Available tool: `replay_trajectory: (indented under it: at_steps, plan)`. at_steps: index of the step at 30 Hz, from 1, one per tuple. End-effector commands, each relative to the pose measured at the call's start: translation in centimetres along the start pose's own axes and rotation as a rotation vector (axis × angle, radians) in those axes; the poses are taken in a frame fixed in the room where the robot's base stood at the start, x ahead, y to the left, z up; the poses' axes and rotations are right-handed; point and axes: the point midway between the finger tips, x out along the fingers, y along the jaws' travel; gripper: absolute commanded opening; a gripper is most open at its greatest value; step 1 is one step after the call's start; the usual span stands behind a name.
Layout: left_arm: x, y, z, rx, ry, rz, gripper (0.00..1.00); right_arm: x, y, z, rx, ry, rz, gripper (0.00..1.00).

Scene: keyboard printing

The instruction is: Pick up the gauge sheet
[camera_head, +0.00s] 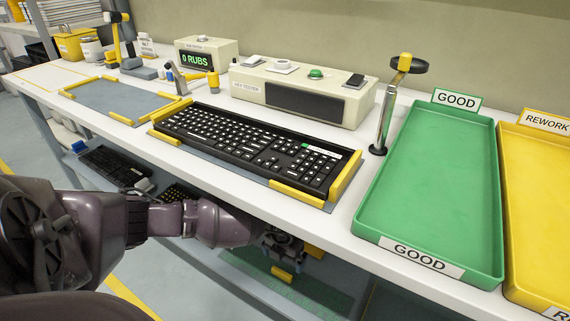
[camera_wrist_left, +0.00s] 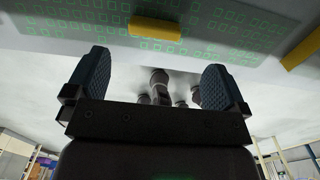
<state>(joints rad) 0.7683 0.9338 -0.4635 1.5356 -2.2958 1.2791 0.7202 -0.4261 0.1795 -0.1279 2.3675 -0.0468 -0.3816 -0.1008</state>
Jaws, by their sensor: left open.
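The gauge sheet (camera_head: 325,297) is a clear sheet printed with green key outlines. It lies below the table top, on the lower level, partly hidden by my left arm and the table edge. Its outlines also show across the top of the left wrist view (camera_wrist_left: 232,30), with a yellow tab (camera_wrist_left: 155,28) on its near side. My left gripper (camera_head: 283,248) is below the table's front edge, close to the sheet's yellow tab (camera_head: 282,273). In the left wrist view its two fingers (camera_wrist_left: 155,80) are wide apart with nothing between them. My right gripper is not in view.
A black keyboard (camera_head: 250,145) sits between yellow corner guides on the white table. A green GOOD tray (camera_head: 432,190) and a yellow REWORK tray (camera_head: 540,190) stand to the right. The table's front edge (camera_head: 330,240) overhangs my left gripper. Other keyboards (camera_head: 112,165) lie on the lower shelf.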

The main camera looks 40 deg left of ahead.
Motion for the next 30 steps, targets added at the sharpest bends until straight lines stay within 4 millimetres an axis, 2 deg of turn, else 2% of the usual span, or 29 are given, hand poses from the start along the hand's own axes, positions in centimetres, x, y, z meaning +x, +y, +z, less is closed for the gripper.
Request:
replay_trajectory:
  at_steps: [1, 3, 10, 18, 22, 30]
  plan:
    - [1.6, 0.0, -0.4, 0.0, 0.013, 0.001, 1.0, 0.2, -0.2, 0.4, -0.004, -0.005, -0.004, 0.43]
    - [2.7, 0.1, -0.5, -0.001, 0.014, 0.001, 1.0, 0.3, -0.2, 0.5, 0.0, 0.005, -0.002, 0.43]
    - [4.3, 0.2, -0.3, -0.001, 0.008, 0.0, 1.0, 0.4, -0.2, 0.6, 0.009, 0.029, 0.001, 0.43]
    - [8.0, 0.7, -0.7, -0.001, 0.012, -0.001, 1.0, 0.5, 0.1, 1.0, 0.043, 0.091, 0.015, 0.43]
    - [8.7, 0.7, -0.6, -0.001, 0.008, 0.0, 1.0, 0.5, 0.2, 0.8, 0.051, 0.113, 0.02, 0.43]
    - [8.5, 0.7, -0.3, -0.001, 0.002, -0.002, 1.0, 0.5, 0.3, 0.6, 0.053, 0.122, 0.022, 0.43]
